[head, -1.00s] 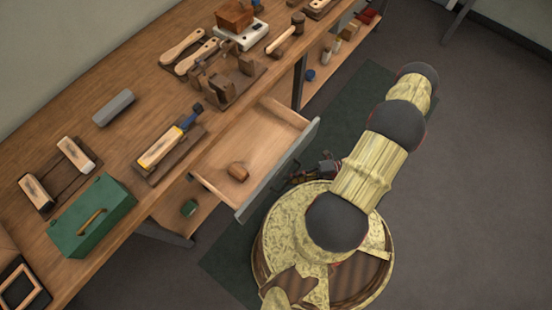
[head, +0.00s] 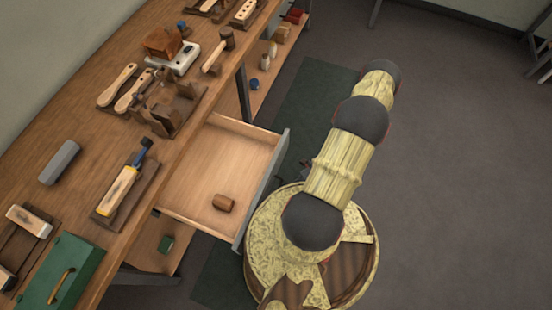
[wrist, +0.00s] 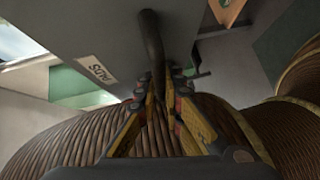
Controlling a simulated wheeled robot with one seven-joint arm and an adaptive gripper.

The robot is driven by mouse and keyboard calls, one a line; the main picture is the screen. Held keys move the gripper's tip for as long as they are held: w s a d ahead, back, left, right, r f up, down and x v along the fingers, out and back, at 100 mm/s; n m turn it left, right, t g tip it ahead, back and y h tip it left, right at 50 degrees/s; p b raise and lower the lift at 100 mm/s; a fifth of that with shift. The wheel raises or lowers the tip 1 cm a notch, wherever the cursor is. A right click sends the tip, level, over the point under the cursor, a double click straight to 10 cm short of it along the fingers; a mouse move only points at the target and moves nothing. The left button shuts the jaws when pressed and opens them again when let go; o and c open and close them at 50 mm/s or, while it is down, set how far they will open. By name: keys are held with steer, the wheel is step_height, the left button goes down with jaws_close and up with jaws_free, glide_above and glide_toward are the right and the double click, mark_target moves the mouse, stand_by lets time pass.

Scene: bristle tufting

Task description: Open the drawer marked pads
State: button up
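The drawer (head: 268,185) under the workbench stands well out in the head view, with its inside visible. In the head view my arm and the drawer front hide most of the gripper.
The workbench (head: 190,125) holds brushes, wooden blocks and a green box (head: 62,272). A lower shelf (head: 262,75) carries small items. A dark green mat (head: 300,100) lies on the floor. The grey floor to the right is clear.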

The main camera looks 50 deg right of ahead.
steer(key=o, duration=0.5)
steer(key=shift+d, duration=0.15)
steer(key=v, duration=1.1)
steer(key=shift+s+d+r, duration=0.1)
steer(key=shift+s+d, duration=0.1)
steer(key=shift+d, duration=0.1)
